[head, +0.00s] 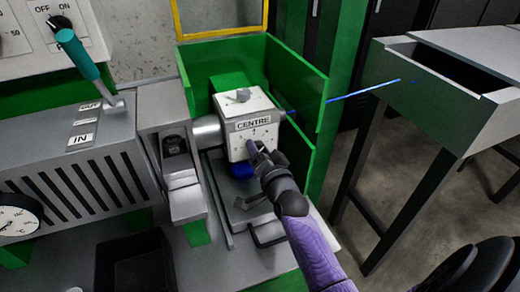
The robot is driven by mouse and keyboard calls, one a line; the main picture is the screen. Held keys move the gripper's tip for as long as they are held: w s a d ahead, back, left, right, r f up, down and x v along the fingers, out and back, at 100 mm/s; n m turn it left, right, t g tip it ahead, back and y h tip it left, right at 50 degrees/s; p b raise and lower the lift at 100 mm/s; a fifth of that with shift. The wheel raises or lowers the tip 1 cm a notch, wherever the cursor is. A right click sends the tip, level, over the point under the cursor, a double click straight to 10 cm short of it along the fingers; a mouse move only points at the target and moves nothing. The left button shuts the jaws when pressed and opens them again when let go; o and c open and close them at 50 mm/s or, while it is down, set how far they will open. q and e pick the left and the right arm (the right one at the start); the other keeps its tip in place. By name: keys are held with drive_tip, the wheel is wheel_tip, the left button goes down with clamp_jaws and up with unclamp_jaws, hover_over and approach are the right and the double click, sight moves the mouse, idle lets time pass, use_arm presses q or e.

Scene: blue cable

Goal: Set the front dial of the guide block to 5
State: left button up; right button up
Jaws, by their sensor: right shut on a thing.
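The guide block (240,107) is a pale box marked CENTRE, with a scale of small marks on its front face and a small grey knob on top. It stands inside a green-walled bay. My right gripper (257,152), dark on a purple arm, reaches the lower part of the front face from below. It is shut on the front dial, which its fingers mostly hide. I cannot read the dial's setting. My left gripper is not in view.
A blue cable (363,90) runs from the block's right side to a grey-topped trough (440,90). Green walls (303,85) enclose the block behind and on the right. A teal-handled lever (77,53) and slotted grey housing (75,165) stand on the left.

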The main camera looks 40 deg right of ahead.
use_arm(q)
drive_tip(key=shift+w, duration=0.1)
use_arm(e)
drive_tip(key=o, duration=1.1)
drive_tip(key=shift+o, duration=0.9)
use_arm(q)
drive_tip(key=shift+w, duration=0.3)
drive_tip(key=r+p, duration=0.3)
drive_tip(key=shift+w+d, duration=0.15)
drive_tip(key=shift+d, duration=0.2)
use_arm(e)
drive_tip(key=v, duration=1)
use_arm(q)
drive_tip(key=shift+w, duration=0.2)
use_arm(e)
drive_tip(key=shift+d, duration=0.15)
